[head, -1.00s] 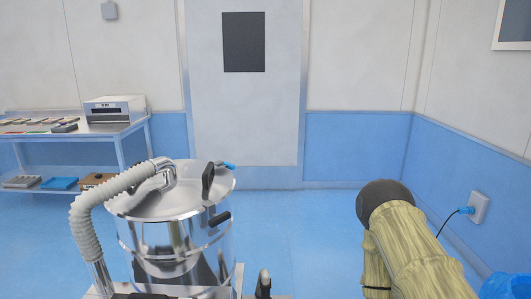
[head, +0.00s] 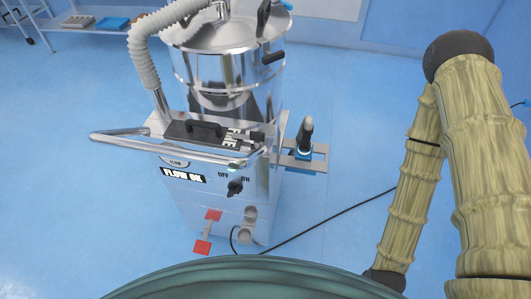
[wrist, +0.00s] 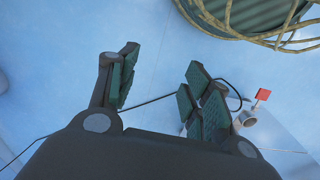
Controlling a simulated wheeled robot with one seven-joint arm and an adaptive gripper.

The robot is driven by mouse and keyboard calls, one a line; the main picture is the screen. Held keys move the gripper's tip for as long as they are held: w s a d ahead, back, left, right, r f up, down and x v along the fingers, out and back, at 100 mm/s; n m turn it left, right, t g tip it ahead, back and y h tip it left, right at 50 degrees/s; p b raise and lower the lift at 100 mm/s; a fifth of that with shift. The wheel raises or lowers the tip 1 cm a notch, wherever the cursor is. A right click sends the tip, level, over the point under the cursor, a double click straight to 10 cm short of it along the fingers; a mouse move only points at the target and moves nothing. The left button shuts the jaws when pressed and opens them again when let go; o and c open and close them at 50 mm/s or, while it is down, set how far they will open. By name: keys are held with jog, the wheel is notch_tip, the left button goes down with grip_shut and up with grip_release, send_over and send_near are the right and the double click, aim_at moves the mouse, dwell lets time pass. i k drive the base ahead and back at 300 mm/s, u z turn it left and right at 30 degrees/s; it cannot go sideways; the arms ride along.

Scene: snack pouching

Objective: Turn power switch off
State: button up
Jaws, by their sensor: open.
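The power switch (head: 235,187) is a small black knob on the front panel of a steel machine (head: 205,200). The words OFF and ON stand above it, OFF to the left and ON to the right; I cannot tell which one the knob points to. In the wrist view my gripper (wrist: 160,76) is open and empty, with its dark green pads spread over bare floor. A corner of the machine (wrist: 285,145) shows at lower right there, beyond the right finger. The switch is not seen in the wrist view. The gripper is outside the head view.
A bent handlebar (head: 170,150) juts from the machine above the panel. A black cable (head: 335,213) crosses the blue floor to the right. A shelf table (head: 85,12) stands at back left.

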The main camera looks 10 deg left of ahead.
aim_at(235, 188)
jog(key=k, duration=1)
jog(key=z, duration=1.35)
jog(key=i, duration=0.95)
jog(key=u, duration=2.35)
